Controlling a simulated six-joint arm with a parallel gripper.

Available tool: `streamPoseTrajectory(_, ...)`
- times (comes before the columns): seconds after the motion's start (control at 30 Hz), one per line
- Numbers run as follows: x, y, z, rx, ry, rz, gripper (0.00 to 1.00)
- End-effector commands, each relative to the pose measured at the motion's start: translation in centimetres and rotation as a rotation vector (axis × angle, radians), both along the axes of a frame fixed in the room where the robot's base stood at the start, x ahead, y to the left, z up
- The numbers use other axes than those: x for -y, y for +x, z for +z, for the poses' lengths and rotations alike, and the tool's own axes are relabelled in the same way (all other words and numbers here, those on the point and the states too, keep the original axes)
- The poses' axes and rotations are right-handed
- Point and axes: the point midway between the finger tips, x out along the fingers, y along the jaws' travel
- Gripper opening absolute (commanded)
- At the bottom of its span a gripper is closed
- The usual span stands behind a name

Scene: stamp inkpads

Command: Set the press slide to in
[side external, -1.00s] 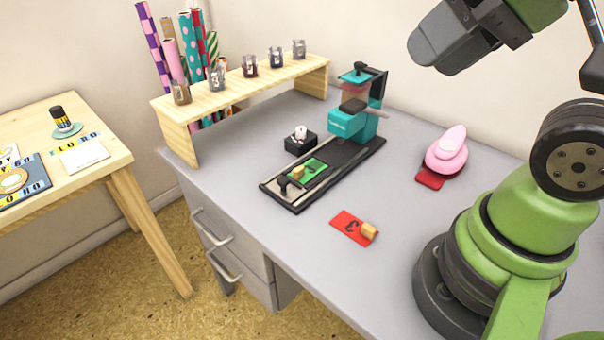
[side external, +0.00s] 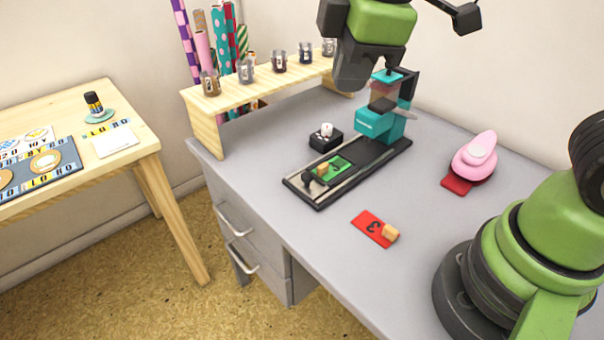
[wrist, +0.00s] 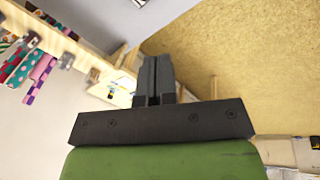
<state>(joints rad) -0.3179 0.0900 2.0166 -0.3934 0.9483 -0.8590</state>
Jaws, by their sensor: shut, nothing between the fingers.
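The press (side external: 375,122) is teal and black and stands at the back of a black base on the grey desk. Its slide (side external: 330,177), a tray with a green card (side external: 340,164) and a small wooden block (side external: 322,169), lies at the front left end of the base, out from under the press head. A dark knob (side external: 308,179) stands at the slide's front end. My gripper (side external: 351,84) hangs high, in front of the shelf's right end and up-left of the press in the side view. In the wrist view its fingers (wrist: 155,62) are together and empty.
A wooden shelf (side external: 235,99) with several small jars stands behind. A black box (side external: 325,138) with a white knob sits beside the base. A red card (side external: 372,228) with a wooden block and a pink punch (side external: 474,156) lie to the right. The desk front is clear.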

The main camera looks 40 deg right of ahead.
Motion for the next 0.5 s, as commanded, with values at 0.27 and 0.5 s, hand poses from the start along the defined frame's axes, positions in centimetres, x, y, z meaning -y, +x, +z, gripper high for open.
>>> streamPoseTrajectory(0.27,-4.8,4.4,-8.1,-0.181,-0.313,0.711,0.0)
streamPoseTrajectory(0.5,-6.3,5.2,-11.4,-0.25,-0.413,0.97,0.0)
